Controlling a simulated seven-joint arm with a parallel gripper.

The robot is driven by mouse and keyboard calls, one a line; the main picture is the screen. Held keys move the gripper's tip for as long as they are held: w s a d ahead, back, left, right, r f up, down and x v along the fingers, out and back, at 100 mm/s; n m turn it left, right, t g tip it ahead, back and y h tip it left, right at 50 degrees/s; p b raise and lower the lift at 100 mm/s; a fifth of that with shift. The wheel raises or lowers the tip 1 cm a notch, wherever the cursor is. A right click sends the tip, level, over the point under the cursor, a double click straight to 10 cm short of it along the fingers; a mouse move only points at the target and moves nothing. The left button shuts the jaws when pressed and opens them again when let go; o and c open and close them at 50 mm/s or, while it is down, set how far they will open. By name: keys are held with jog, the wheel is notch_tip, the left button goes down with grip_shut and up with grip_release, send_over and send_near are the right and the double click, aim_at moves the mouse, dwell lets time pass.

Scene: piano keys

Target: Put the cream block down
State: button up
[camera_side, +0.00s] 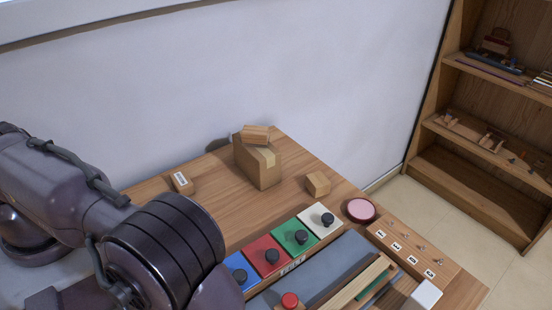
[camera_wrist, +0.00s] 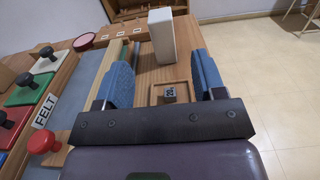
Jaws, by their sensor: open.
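The cream block (camera_wrist: 161,36) stands upright on the wooden table in the wrist view, just past my fingertips and between their lines. It touches neither finger that I can see. In the side view my arm fills the lower left and my fingers are out of sight.
A shallow wooden tray (camera_wrist: 155,95) with a small marked cube (camera_wrist: 170,94) lies below the fingers. A red knob (camera_side: 289,300), wooden rails (camera_side: 350,285) and coloured knob panels (camera_side: 270,256) lie left of the block. A pink disc (camera_side: 361,210) is farther back.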

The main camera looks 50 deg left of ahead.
jog(key=w+a+r+n+g+y, duration=0.2)
jog(key=w+a+r+n+y, duration=0.25)
jog(key=a+r, duration=0.2)
jog(key=w+a+r+n+g+y, duration=0.3)
jog(key=w+a+r+n+y, duration=0.15)
jog(key=a+r, duration=0.2)
jog(key=s+a+r+n+g+y, duration=0.1)
jog(key=a+r+n+g, duration=0.25)
jog(key=a, duration=0.25)
jog(key=s+a+r+n+g, duration=0.1)
jog(key=a+r+n+g, duration=0.1)
jog(key=a+r+n, duration=0.4)
jog(key=s+a+r+n+g+h, duration=0.45)
jog(key=s+a+n, duration=0.4)
jog(key=a, duration=0.35)
jog(key=s+a+r+n+t+h, duration=0.2)
jog(key=s+n+h, duration=0.3)
jog(key=s+n, duration=0.4)
jog(key=shift+s+r+t, duration=0.3)
jog(key=shift+s+r, duration=0.3)
jog(key=shift+s, duration=0.1)
